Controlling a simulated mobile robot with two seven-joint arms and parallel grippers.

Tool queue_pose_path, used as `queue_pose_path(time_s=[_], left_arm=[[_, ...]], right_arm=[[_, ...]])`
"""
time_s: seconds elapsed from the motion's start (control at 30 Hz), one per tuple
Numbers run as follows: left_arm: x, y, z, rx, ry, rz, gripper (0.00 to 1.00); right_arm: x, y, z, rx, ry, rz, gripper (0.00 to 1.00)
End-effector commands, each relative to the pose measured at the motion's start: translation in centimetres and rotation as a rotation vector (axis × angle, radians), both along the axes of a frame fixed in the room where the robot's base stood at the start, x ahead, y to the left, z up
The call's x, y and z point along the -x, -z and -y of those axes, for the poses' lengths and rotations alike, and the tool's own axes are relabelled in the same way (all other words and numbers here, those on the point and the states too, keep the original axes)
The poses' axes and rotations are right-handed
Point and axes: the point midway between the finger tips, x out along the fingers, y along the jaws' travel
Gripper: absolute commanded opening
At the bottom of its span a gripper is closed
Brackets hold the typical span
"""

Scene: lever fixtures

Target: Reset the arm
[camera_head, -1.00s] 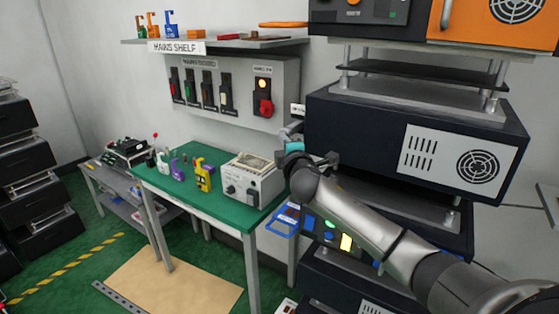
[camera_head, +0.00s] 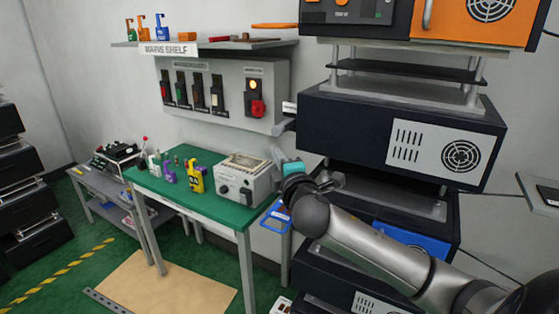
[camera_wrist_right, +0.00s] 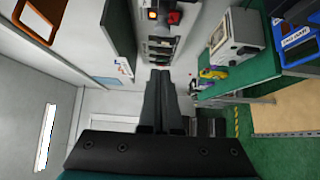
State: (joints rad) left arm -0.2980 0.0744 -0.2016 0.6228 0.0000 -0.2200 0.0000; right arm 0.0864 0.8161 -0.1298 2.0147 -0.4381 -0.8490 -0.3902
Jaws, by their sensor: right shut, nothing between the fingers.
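My right gripper (camera_head: 281,160) is in the air beside the right end of the wall switch panel (camera_head: 283,85), near the grey instrument box on the green table. Its teal part shows at the end of my right arm, while its fingers are small and hard to make out in the head view. In the right wrist view the two dark fingers (camera_wrist_right: 161,100) lie together with nothing between them. They point along the wall, with the panel's red switch (camera_wrist_right: 172,17) above them in the picture. My left gripper is not in view.
The green table (camera_head: 218,213) holds the instrument box (camera_head: 240,178) and a yellow lock-like item (camera_head: 195,178). A dark equipment rack (camera_head: 345,130) stands close to my right arm. A shelf (camera_head: 225,44) hangs above the panel. A blue-handled tray (camera_head: 275,216) sits below the gripper.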

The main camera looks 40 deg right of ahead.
Motion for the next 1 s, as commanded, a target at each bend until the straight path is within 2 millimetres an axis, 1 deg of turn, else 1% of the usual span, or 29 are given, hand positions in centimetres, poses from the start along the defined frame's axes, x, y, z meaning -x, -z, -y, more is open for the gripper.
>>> queue_pose_path(time_s=[0.13, 0.67, 0.73, 0.77, 0.87, 0.97, 1.0], left_arm=[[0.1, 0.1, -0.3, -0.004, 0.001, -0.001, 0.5], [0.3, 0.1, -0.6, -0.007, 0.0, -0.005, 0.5], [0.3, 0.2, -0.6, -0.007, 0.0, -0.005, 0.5], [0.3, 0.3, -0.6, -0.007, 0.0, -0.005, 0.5], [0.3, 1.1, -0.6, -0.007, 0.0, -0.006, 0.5], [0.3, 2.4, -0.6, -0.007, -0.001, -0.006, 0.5], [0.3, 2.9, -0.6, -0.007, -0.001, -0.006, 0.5]], right_arm=[[0.4, 0.0, -0.2, 0.001, 0.0, 0.0, 0.0], [0.4, 0.0, -0.2, 0.0, 0.0, -0.001, 0.0], [0.4, 0.6, -0.1, -0.006, 0.001, -0.007, 0.0], [0.3, 1.1, 0.0, -0.013, 0.003, -0.014, 0.0], [0.2, 5.0, 0.5, -0.062, 0.012, -0.06, 0.0], [0.3, 11.6, 1.2, -0.146, 0.03, -0.135, 0.0], [0.5, 14.7, 1.4, -0.187, 0.04, -0.171, 0.0]])
